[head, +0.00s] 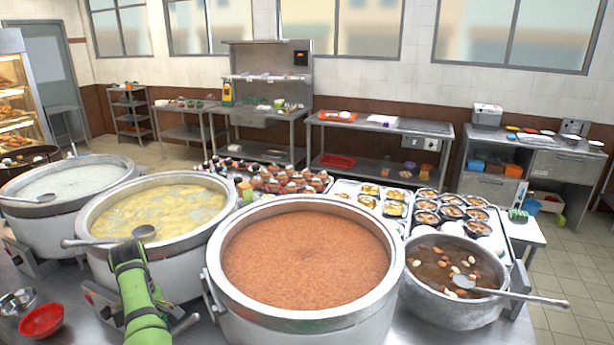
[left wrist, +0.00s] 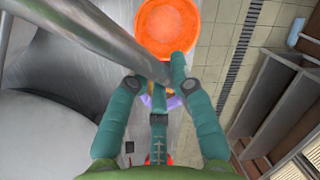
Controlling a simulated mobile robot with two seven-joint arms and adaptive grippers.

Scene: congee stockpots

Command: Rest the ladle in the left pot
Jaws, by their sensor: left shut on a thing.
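The leftmost pot (head: 118,176) holds white congee, and a ladle (head: 45,198) lies across its left rim. The middle pot (head: 215,228) holds yellow congee. Another ladle (head: 143,232) shows its bowl over that pot's near side, its handle reaching left past the rim. My left gripper (head: 125,250) is at this ladle, in front of the middle pot; its fingers are hard to make out there. In the left wrist view, my left gripper (left wrist: 160,86) is shut on a metal rod (left wrist: 110,45), apparently the ladle's handle. My right gripper is not seen.
A large pot (head: 215,262) of orange-brown congee stands right of my left arm. A smaller pot (head: 448,311) with brown soup and a ladle (head: 510,295) is at the right. A red bowl (head: 41,320) sits at the front left. Trays of food crowd the counter behind.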

